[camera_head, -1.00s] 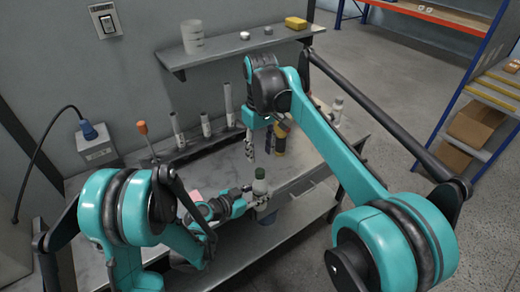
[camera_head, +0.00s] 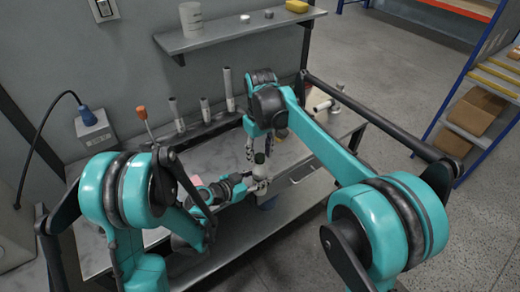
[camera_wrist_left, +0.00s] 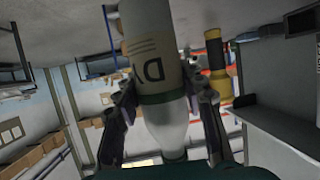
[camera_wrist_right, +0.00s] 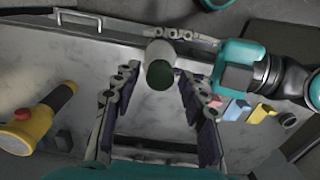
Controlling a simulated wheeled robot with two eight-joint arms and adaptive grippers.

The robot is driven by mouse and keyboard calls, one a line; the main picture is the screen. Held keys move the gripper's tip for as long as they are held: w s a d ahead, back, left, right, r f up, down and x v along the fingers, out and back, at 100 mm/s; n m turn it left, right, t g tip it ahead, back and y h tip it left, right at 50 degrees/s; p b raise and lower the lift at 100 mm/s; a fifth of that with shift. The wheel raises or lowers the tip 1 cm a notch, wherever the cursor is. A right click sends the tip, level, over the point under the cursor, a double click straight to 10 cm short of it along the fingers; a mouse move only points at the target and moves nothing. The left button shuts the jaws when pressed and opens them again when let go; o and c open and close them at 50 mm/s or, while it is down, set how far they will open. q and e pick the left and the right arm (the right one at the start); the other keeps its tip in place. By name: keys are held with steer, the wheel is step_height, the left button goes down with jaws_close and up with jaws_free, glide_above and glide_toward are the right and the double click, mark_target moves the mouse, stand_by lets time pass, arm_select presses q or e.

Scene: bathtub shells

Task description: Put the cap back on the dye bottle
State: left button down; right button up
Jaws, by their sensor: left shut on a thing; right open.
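The dye bottle (camera_head: 260,171) stands upright over the bench's front edge, held in my left gripper (camera_head: 254,185). In the left wrist view the bottle (camera_wrist_left: 158,58) shows its printed label upside down between the left fingers. A dark green cap (camera_wrist_right: 160,75) shows on top of it in the right wrist view; it also shows in the head view (camera_head: 260,157). I cannot tell whether the cap is fully seated. My right gripper (camera_wrist_right: 160,82) is open, pointing down, with its fingers on either side of the cap and apart from it.
Coloured pads (camera_wrist_right: 236,109) lie beside my left arm. Several pale tubes (camera_head: 205,105) stand along the bench's back. A wall shelf (camera_head: 235,32) hangs above.

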steer(key=shift+c, duration=0.4)
jaws_close()
steer(key=shift+o, duration=1.2)
jaws_free()
steer(key=shift+r, duration=0.1)
step_height(320, 180, up, 12)
